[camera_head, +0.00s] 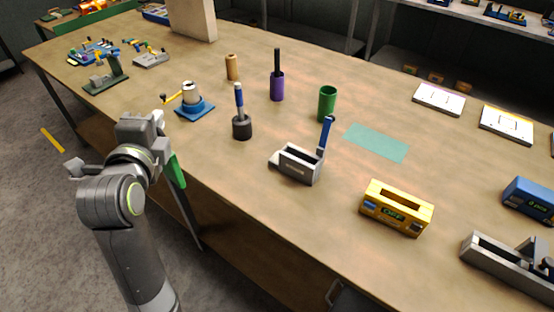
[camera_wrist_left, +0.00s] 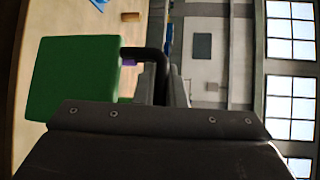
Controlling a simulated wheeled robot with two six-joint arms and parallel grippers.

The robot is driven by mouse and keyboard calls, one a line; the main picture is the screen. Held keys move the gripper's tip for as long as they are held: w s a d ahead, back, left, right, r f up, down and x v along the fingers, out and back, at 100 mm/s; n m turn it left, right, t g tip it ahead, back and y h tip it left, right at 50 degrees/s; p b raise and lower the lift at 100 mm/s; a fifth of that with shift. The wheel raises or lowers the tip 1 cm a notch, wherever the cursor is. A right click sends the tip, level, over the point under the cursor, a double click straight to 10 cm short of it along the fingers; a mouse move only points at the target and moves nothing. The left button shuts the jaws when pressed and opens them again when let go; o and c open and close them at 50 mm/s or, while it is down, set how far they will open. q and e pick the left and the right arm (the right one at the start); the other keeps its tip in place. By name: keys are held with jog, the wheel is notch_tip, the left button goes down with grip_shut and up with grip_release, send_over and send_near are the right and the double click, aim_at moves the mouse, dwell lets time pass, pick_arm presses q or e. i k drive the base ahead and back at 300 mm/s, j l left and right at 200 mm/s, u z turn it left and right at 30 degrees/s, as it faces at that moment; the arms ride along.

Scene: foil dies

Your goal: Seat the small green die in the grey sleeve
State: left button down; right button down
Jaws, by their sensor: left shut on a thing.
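The small green die (camera_head: 177,170) hangs from my left gripper (camera_head: 158,122) at the table's front left edge. In the left wrist view the green die (camera_wrist_left: 72,80) is a block with a bent dark handle, and the gripper is shut on it; the fingertips are partly hidden. A grey open-topped box (camera_head: 293,165) with a blue upright lever stands near mid-table, well to the right of the gripper. A dark grey round cup (camera_head: 241,129) with a blue-handled piece stands nearer. I cannot tell which is the grey sleeve. My right gripper is out of view.
A blue-based stand (camera_head: 194,109) with a yellow lever is close to the gripper. Behind are a tan cylinder (camera_head: 232,68), a purple cylinder (camera_head: 277,88) and a green cylinder (camera_head: 327,104). A yellow box (camera_head: 396,208) stands to the right. The table front is mostly clear.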

aim_at(300, 171)
jog(key=i+j+z, duration=0.15)
jog(key=j+z, duration=0.25)
jog(key=i+j+z, duration=0.1)
jog(key=j+z, duration=0.3)
jog(key=l+z, duration=0.1)
jog(key=z, duration=0.85)
